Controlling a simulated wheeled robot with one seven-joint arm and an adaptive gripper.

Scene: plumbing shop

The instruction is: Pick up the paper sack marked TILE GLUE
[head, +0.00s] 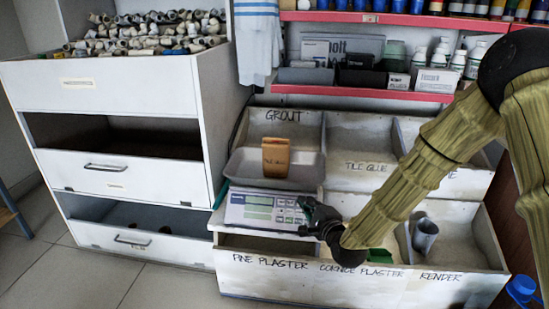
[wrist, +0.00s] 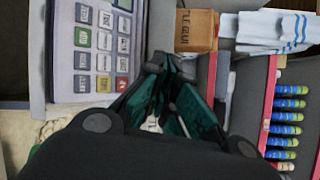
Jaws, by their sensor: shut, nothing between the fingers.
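The brown paper sack (head: 275,157) stands upright on the grey scale pan, behind the keypad, in the head view. In the wrist view the sack (wrist: 196,30) is at the top, right of centre, and part of its lettering reads GLUE. My gripper (head: 309,212) is in front of the sack and to its right, beside the right end of the scale keypad. In the wrist view my gripper (wrist: 166,68) has its dark green fingers brought together, with nothing held. It is apart from the sack.
The scale pan (head: 246,168) has a raised rim. Labelled bins (head: 360,150) surround it, with a metal scoop (head: 425,236) at right. A red-edged shelf (head: 370,93) is above, and a white drawer cabinet (head: 120,175) at left.

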